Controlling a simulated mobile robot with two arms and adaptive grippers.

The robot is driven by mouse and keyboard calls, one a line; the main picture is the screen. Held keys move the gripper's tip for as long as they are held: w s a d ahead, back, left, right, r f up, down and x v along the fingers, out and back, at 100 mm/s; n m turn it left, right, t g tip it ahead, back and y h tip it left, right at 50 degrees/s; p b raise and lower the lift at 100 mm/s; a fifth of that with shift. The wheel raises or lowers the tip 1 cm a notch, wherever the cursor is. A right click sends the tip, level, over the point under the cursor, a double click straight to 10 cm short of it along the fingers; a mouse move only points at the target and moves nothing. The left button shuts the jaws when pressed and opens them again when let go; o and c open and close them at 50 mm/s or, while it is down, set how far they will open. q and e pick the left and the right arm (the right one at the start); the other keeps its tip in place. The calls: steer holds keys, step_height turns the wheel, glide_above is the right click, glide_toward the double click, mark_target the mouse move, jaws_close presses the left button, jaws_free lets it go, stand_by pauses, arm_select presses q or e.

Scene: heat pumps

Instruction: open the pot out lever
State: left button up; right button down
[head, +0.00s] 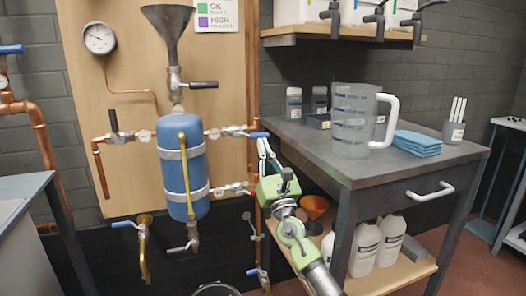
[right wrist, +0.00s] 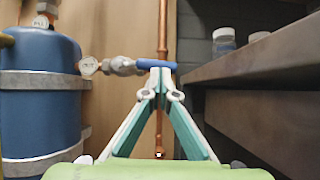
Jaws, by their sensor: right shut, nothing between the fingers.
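The blue pot (head: 182,168) is strapped to the wooden board. A valve with a blue lever (head: 254,134) sits on the upper copper branch to its right. The lever lies sideways, along the pipe; it also shows in the right wrist view (right wrist: 158,65). My right gripper (head: 262,142) is shut and empty, its fingertips at this lever. In the right wrist view the fingertips (right wrist: 161,71) overlap the lever's underside; I cannot tell whether they touch. A lower valve (head: 232,189) sits below. I cannot read which lever is marked pot out. My left gripper is out of view.
A dark workbench (head: 320,145) with a clear jug (head: 353,120) and blue cloths (head: 417,143) stands close on the right. A vertical copper pipe (right wrist: 163,32) runs behind the lever. A steel funnel (head: 170,30) tops the pot.

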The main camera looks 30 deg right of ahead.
steer(key=shift+d+r+n+y, duration=0.2)
steer(key=shift+r+n+y, duration=0.4)
steer(key=shift+n, duration=0.2)
steer(key=shift+s, duration=0.1)
